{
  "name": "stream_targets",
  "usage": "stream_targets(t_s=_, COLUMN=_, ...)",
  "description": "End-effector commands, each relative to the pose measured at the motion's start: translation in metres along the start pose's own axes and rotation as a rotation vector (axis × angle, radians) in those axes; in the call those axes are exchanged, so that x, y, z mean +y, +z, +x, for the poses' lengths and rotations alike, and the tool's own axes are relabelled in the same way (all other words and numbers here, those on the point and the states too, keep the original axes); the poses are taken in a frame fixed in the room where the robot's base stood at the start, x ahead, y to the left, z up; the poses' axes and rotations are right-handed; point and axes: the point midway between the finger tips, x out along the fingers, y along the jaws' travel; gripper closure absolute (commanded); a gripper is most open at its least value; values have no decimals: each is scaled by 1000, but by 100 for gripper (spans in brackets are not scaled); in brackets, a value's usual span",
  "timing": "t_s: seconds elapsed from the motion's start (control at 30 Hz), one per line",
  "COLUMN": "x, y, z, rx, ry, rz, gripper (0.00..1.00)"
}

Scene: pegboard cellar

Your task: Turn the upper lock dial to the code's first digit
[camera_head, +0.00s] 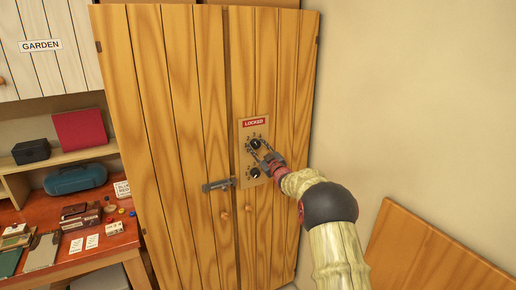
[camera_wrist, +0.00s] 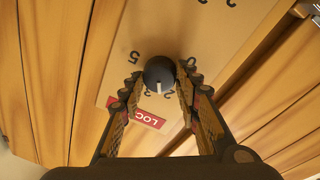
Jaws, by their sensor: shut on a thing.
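The wooden cabinet (camera_head: 185,130) has a lock plate (camera_head: 243,135) with a red "LOCKED" sign (camera_head: 254,123). The upper lock dial (camera_head: 255,143) is a dark round knob ringed by digits. In the wrist view the dial (camera_wrist: 158,72) sits between the fingertips of my gripper (camera_wrist: 160,76), which is shut on it. Its white pointer mark aims down in that view, towards the sign (camera_wrist: 145,117); several digits around it are partly hidden. In the head view my gripper (camera_head: 265,155) reaches the plate from the lower right. The lower dial (camera_head: 255,173) shows below it.
A metal latch (camera_head: 218,184) crosses the door seam, left of the lower dial. A red desk (camera_head: 105,243) at left holds cards, books and boxes. A wooden panel (camera_head: 430,250) leans at lower right.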

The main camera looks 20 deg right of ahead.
Motion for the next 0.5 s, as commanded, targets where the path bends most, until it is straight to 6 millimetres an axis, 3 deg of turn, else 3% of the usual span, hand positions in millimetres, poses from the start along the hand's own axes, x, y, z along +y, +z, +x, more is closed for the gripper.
stream_targets(t_s=0.5, x=-1, y=1, z=0, rx=-42, ry=35, rz=395, gripper=93)
